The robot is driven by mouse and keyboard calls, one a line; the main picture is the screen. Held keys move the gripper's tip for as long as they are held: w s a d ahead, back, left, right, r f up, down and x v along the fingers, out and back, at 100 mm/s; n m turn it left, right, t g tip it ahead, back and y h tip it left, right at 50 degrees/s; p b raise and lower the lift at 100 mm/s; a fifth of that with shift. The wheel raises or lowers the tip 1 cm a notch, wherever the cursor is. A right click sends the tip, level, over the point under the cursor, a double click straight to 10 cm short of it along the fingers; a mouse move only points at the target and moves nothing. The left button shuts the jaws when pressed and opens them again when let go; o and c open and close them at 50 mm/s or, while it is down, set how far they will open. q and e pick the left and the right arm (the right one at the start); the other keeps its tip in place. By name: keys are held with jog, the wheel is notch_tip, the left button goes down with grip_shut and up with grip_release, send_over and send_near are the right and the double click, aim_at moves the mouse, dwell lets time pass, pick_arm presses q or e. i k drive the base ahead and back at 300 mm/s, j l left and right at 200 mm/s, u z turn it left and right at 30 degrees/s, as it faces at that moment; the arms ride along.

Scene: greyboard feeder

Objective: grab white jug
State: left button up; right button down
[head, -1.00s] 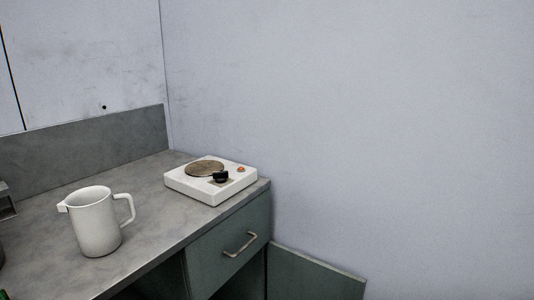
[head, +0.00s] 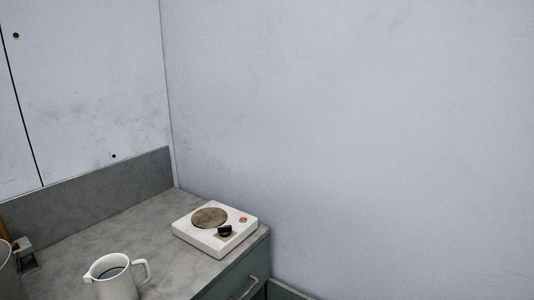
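The white jug (head: 113,284) stands upright on the grey counter (head: 160,230) at the lower left of the head view. Its spout points left and its handle is on the right. Its open top shows, with a dark surface inside, and its base is cut off by the bottom edge of the picture. Neither of my grippers is in view.
A grey container (head: 7,272) is at the left edge beside a small grey object (head: 23,250). Walls close off the back and right.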

aim_at(111, 276)
jog(key=k+u, duration=0.25)
jog(key=u, duration=0.2)
jog(key=k+j+u, duration=0.1)
jog(key=k+u, duration=0.15)
jog(key=u, duration=0.2)
jog(key=k+j+u, duration=0.15)
jog(key=u, duration=0.3)
